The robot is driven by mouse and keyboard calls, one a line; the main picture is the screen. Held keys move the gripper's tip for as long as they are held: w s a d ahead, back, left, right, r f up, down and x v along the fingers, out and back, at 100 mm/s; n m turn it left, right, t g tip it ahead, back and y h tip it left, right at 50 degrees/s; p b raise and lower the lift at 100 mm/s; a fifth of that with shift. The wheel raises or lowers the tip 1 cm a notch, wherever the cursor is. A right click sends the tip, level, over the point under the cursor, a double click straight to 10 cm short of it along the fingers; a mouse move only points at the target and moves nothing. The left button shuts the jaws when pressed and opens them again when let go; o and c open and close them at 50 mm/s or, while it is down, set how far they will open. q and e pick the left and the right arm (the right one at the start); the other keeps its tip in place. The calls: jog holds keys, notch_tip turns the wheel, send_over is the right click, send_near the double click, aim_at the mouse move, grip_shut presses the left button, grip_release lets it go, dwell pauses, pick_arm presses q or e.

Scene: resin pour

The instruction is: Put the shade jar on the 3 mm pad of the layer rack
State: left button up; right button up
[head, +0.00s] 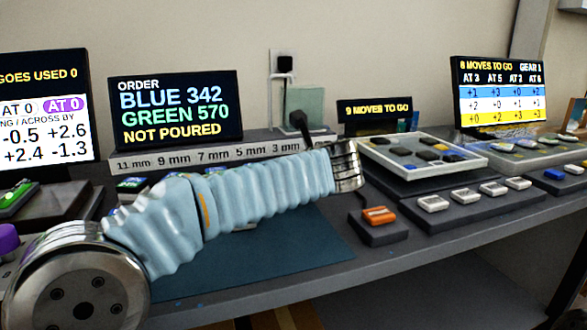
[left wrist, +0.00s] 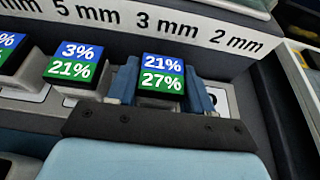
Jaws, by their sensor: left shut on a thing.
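A jar (left wrist: 162,75) with a blue and green top reading 21% and 27% is between the two blue fingers of my left gripper (left wrist: 162,88), which is shut on it. In the left wrist view the jar is just in front of the layer rack (left wrist: 115,25), below and near its 3 mm label. I cannot tell whether its base touches anything. Another jar (left wrist: 75,65), reading 3% and 21%, stands to its left. The rack (head: 190,158) shows in the head view with labels from 11 mm to 3 mm. My arm hides the gripper and held jar there. My right gripper is not in view.
A further jar (left wrist: 8,50) is at the left edge of the wrist view. In the head view, an order screen (head: 175,108) stands behind the rack, a tray of dark pieces (head: 475,160) lies to the right, and an orange piece (head: 379,215) sits on a dark block.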

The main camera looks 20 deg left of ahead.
pick_arm(q)
jog(key=o, duration=1.1)
jog(key=shift+s+d+r, duration=0.2)
jog(key=shift+s+r, duration=0.05)
jog(key=p+v, duration=0.1)
jog(key=v, duration=1)
jog(key=shift+s, duration=0.2)
